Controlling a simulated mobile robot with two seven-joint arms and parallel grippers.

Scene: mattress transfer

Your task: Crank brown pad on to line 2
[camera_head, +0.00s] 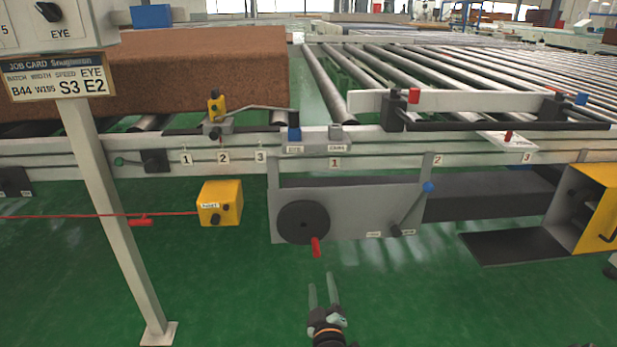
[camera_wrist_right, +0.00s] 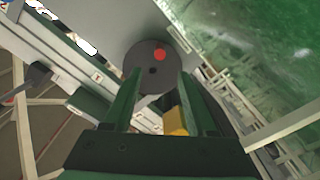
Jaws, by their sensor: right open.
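The brown pad (camera_head: 190,70) lies on the rollers at the left in the head view. A black crank wheel (camera_head: 303,222) with a red handle (camera_head: 315,246) is on the grey panel (camera_head: 360,215) below the conveyor rail. Number plates 1, 2 and 3 run along the rail, with a second plate 2 (camera_head: 437,160) right of the crank. My right gripper (camera_head: 323,288) is open and empty, below and apart from the red handle. In the right wrist view the wheel (camera_wrist_right: 152,66) and red handle (camera_wrist_right: 160,54) show beyond its open fingers (camera_wrist_right: 165,105). My left gripper is not in view.
A yellow box (camera_head: 220,203) with a red cord hangs left of the crank. A job card post (camera_head: 110,200) stands at the left. The green floor before the panel is clear.

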